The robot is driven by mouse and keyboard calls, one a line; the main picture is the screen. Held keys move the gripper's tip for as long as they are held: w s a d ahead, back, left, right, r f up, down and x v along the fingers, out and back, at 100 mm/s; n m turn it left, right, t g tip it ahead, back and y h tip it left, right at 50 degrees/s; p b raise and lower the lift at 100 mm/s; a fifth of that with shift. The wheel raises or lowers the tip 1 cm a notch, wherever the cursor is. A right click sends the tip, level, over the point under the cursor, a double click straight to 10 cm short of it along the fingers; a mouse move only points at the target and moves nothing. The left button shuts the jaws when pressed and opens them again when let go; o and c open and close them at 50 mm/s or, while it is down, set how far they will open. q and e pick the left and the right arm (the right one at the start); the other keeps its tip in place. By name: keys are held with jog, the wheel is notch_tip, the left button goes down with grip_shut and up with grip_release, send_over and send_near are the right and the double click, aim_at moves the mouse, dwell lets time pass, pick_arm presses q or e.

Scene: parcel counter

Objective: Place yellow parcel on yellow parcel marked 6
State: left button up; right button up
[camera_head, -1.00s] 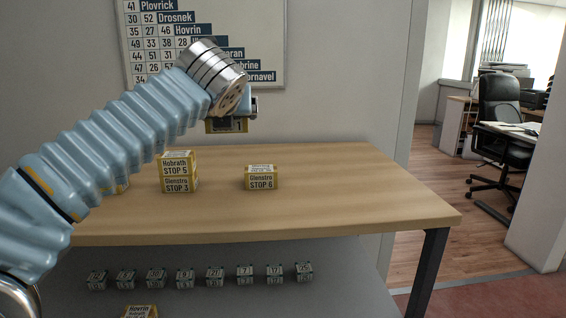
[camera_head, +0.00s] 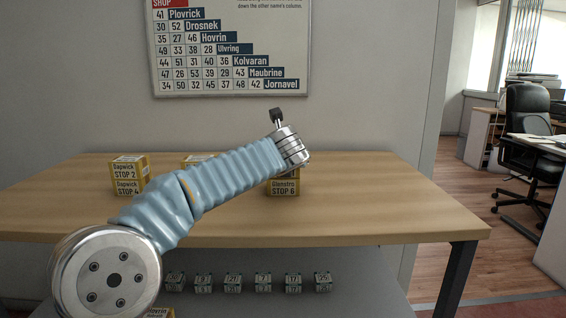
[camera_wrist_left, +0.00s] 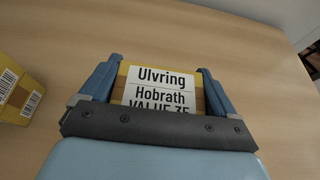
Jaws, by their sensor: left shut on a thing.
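The yellow parcel marked STOP 6 (camera_head: 284,189) sits on the table towards its right side, its upper part covered by my arm. My left gripper (camera_wrist_left: 160,75) is shut on a yellow parcel (camera_wrist_left: 150,101) whose white label reads Ulvring, Hobrath. In the head view my left wrist is directly over the STOP 6 parcel and hides the fingers and most of the held parcel. I cannot tell whether the held parcel touches the one below. My right gripper is not in view.
A two-high parcel stack, STOP 2 over STOP 4 (camera_head: 129,174), stands on the wooden table (camera_head: 400,205) at the left. Another parcel (camera_head: 196,161) is partly behind my arm. The table right of STOP 6 is clear. Several small numbered blocks (camera_head: 263,283) line up below.

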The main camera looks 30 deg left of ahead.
pick_arm(q)
jog(key=o, duration=0.9)
jog(key=shift+f, duration=0.1)
jog(key=shift+c, duration=0.2)
jog(key=shift+r, duration=0.25)
jog(key=v, duration=1.2)
jog(key=shift+f+b, duration=0.15)
jog(key=shift+b, duration=0.25)
